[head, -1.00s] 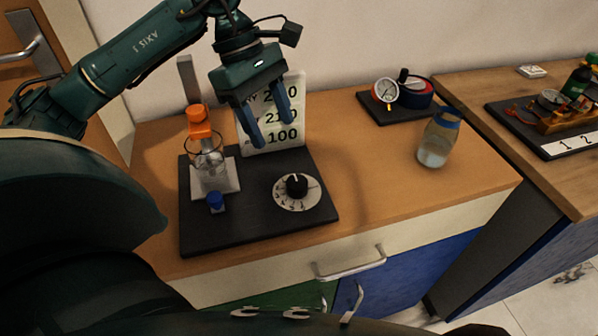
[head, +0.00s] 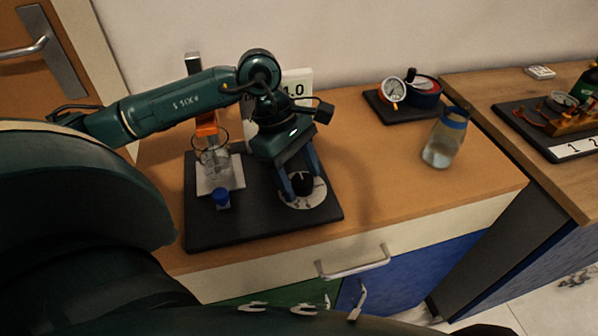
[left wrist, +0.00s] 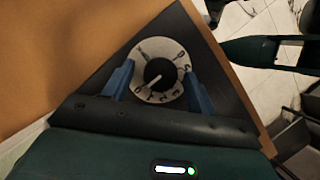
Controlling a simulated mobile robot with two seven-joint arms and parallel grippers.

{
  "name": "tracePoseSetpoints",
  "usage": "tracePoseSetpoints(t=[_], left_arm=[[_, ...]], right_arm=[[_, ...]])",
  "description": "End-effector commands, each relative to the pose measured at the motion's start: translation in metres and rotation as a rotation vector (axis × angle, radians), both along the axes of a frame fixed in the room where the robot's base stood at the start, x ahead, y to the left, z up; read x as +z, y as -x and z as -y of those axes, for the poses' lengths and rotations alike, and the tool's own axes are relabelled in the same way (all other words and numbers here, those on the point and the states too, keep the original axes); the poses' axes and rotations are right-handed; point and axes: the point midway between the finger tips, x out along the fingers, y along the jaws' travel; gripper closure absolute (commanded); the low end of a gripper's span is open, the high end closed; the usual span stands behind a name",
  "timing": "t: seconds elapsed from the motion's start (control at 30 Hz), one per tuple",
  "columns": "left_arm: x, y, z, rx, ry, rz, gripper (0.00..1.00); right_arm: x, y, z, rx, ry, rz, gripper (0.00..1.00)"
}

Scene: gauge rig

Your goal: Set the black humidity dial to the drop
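The black dial knob (head: 302,183) sits on a round white face (head: 307,199) near the right end of the black board. In the left wrist view the knob (left wrist: 159,73) has a white pointer line toward the lower left. Dark marks ring its face (left wrist: 171,46); I cannot pick out a drop among them. My left gripper (head: 303,186) is over the dial, open, one blue finger on each side of the knob. In the left wrist view gaps show between the fingers (left wrist: 159,86) and the knob.
The black board (head: 270,225) also carries a glass vessel on a pale plate (head: 208,184) and a blue knob (head: 221,197). A white card (head: 299,84) behind is mostly hidden by my arm. A jar (head: 444,138) and a gauge (head: 391,91) stand to the right.

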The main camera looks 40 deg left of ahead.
Motion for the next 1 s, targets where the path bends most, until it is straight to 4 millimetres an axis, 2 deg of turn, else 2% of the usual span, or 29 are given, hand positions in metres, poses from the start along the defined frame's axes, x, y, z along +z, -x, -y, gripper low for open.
tracePoseSetpoints(t=[0.07,0.53,0.8,1.0], left_arm=[[0.000,0.000,0.000,0.000,0.000,0.000,0.48],[0.001,0.000,0.000,0.000,0.000,0.000,0.87],[-0.001,0.000,0.000,0.025,0.000,0.001,0.87],[-0.003,0.001,0.000,0.118,-0.002,0.002,0.87]], right_arm=[[0.000,0.000,0.000,0.000,0.001,0.000,0.20],[0.000,-0.001,0.000,-0.001,0.001,0.001,0.20],[-0.004,-0.001,0.000,-0.001,-0.002,0.000,0.20],[-0.013,-0.001,-0.001,-0.004,-0.019,0.001,0.20]])
